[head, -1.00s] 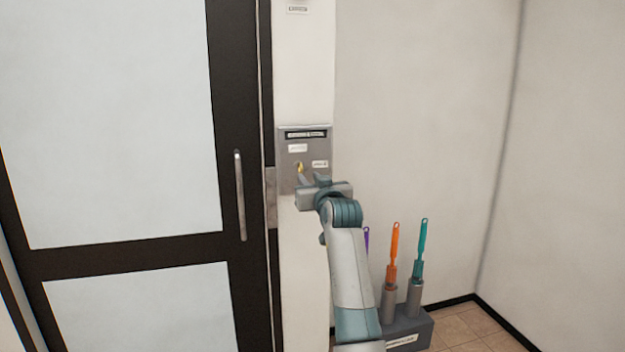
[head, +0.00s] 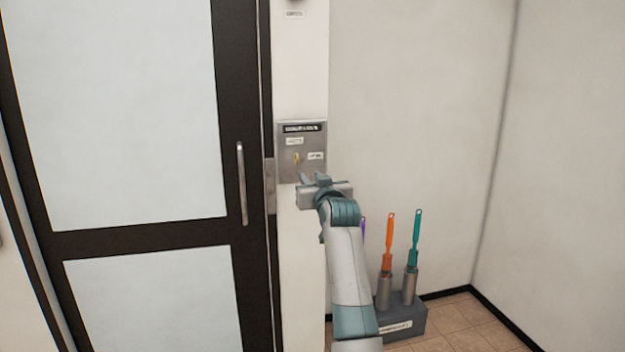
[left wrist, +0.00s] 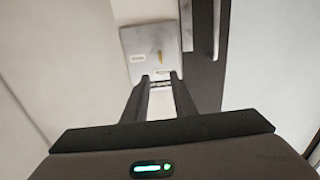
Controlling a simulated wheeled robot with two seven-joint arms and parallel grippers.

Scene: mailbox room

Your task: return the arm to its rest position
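My left gripper (head: 313,181) is in front of and just below a grey metal wall panel (head: 302,150). In the left wrist view, the two fingers of my left gripper (left wrist: 160,82) stand apart with nothing between them, so it is open and empty. The panel (left wrist: 152,45) lies beyond the fingertips, with a small yellow item (left wrist: 161,57) on its face. My left arm (head: 347,265) reaches forward and up from the bottom of the head view. My right gripper is not in view.
A dark-framed door (head: 245,90) with pale panes and a vertical handle (head: 241,183) stands left of the panel. Right of my arm, a grey holder (head: 408,318) on the tiled floor bears several brushes, including orange (head: 389,240) and teal (head: 416,238) ones. Bare walls are at right.

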